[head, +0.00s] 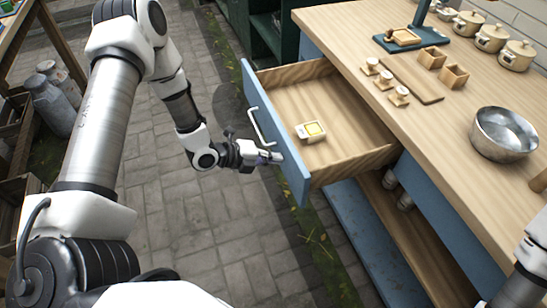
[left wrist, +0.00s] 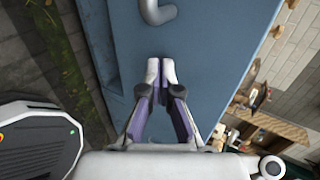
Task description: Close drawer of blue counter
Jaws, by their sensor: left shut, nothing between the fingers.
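The drawer (head: 358,158) of the blue counter is pulled out, with a blue front (head: 285,150) and a pale handle (head: 262,128). A small white and yellow block (head: 311,131) lies in it. My left gripper (head: 278,157) is shut and empty, at the outer face of the drawer front near the handle. In the left wrist view its fingertips (left wrist: 160,72) point at the blue front (left wrist: 210,50), below part of the handle (left wrist: 157,10). I cannot tell whether they touch it. Part of my right arm shows at the lower right; its gripper is out of view.
The wooden counter top (head: 360,30) holds a metal bowl (head: 503,134), several lidded pots (head: 491,38), small wooden boxes (head: 432,57) and a board (head: 411,79). Metal milk cans (head: 52,98) stand at the left. The paved floor (head: 215,225) before the drawer is clear.

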